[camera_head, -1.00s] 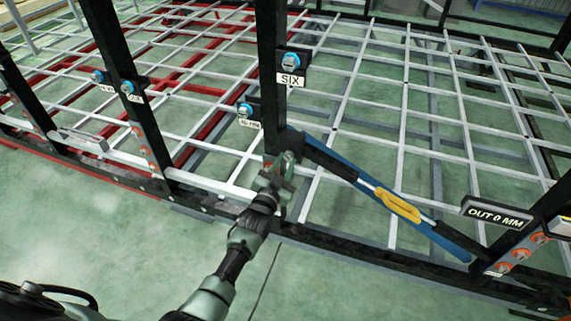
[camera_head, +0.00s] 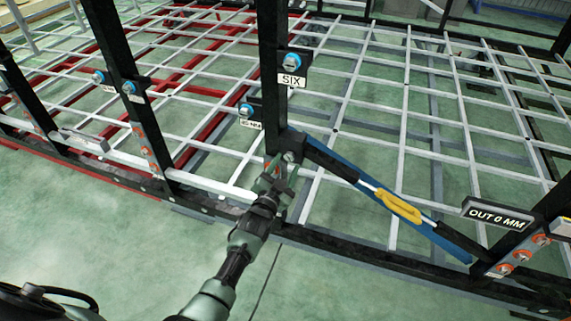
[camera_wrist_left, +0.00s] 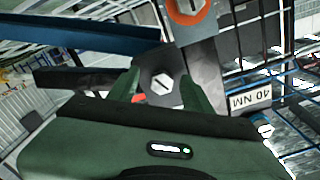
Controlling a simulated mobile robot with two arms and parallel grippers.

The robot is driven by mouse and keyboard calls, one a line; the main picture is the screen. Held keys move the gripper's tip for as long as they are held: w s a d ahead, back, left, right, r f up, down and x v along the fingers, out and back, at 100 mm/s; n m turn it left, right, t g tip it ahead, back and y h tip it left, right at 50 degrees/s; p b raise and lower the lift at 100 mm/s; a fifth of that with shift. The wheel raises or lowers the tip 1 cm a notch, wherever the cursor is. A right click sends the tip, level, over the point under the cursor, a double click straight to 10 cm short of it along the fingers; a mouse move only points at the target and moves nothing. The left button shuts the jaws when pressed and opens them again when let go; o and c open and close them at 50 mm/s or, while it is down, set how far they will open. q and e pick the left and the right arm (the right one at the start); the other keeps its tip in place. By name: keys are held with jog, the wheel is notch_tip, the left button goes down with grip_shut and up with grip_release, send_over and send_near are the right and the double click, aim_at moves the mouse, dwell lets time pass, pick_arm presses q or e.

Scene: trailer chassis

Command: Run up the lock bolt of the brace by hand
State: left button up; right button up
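The brace (camera_head: 345,172) is a blue and black bar with a yellow handle (camera_head: 398,206), slanting from the black post down to the lower right. Its lock bolt (camera_head: 290,157) is a grey bolt at the brace's upper end, at the foot of the post. In the left wrist view the hex head (camera_wrist_left: 162,84), with a pale mark, shows between the fingertips. My left gripper (camera_head: 279,180) is just below and in front of the bolt. Its two dark green fingers (camera_wrist_left: 162,92) stand apart with no visible grip on the head. My right gripper is not in view.
A sign reading "OUT 0 MM" (camera_head: 496,215) stands at the right near orange-ringed bolts (camera_head: 521,255). Blue bolts with a "SIX" plate (camera_head: 291,81) and a "40 NM" plate (camera_wrist_left: 249,99) sit by the post. The black side rail (camera_head: 380,262) runs below; green floor in front is clear.

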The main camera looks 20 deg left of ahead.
pick_arm(q)
jog(key=shift+r, duration=0.3)
jog(key=shift+s+f, duration=0.1)
jog(key=shift+s, duration=0.4)
jog(key=s+b, duration=0.1)
jog(key=s, duration=0.6)
jog(key=shift+a, duration=0.15)
jog(key=s+f+n+g+b, duration=0.1)
jog(key=s+f+g, duration=0.2)
jog(key=s+f, duration=0.6)
jog(key=s+d+f+g, duration=0.1)
jog(key=s+f+g, duration=0.25)
jog(key=f, duration=0.95)
jog(key=s+f+n+g+b, duration=0.1)
jog(key=s+f+g, duration=0.1)
jog(key=s+f, duration=0.75)
jog(key=s+a+f+g, duration=0.1)
jog(key=s+f+g, duration=0.1)
jog(key=s+f, duration=0.3)
jog(key=s+a+f+n+g, duration=0.1)
jog(key=s+f+g, duration=0.2)
jog(key=s, duration=1.1)
jog(key=s+a+f+n+g, duration=0.1)
jog(key=s+a+f+g, duration=0.1)
jog(key=s+f, duration=0.7)
jog(key=shift+s+g+y, duration=0.3)
jog(key=shift+s+g, duration=0.35)
jog(key=shift+s, duration=0.05)
